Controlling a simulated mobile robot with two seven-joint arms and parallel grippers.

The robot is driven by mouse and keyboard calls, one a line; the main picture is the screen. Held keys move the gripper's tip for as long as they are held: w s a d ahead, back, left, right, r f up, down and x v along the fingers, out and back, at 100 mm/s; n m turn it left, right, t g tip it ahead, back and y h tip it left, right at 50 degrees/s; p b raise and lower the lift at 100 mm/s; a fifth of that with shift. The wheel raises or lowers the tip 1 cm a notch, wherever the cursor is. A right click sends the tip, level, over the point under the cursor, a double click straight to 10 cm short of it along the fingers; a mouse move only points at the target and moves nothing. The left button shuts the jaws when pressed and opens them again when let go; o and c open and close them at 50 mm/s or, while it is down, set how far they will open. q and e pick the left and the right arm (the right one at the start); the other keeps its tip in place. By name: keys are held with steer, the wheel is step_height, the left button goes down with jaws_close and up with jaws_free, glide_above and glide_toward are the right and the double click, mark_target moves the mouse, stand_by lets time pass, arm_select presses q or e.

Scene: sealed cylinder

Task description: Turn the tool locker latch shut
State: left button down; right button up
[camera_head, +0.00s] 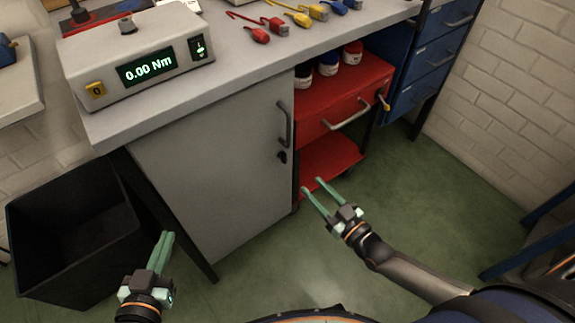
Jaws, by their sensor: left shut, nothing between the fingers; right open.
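The tool locker (210,160) is a grey cabinet under the workbench, and its door looks closed. A dark bar handle (284,124) is on the right side of the door. A small black latch (282,157) sits just below the handle; its exact turn is too small to tell. My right gripper (312,186) is open and empty, in front of the door's right edge, below and right of the latch in the picture, apart from it. My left gripper (166,236) is shut and empty, low in front of the cabinet's left side.
A red tool cart (335,125) with bottles stands right of the locker. A black bin (75,235) is at left. A torque tester (140,60) reading 0.00 Nm and several coloured tools lie on the workbench (215,60). Green floor (420,200) is clear at right.

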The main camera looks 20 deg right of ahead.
mark_target(286, 159)
steer(key=b+x, duration=0.1)
steer(key=x, duration=0.5)
steer(key=shift+w+a, duration=0.15)
steer(key=shift+w, duration=0.25)
steer(key=b+x, duration=0.1)
steer(key=x, duration=0.3)
steer(key=shift+w+a+b, duration=0.15)
steer(key=shift+b, duration=0.2)
steer(key=shift+w, duration=0.25)
arm_select(q)
step_height(286, 159, up, 16)
steer(key=m+t+h, duration=0.3)
steer(key=t+h, duration=0.1)
steer(key=t, duration=0.2)
steer(key=shift+w+d+r+t, duration=0.2)
steer(key=shift+d+r+t, duration=0.05)
steer(key=shift+d+t, duration=0.2)
arm_select(e)
jaws_close()
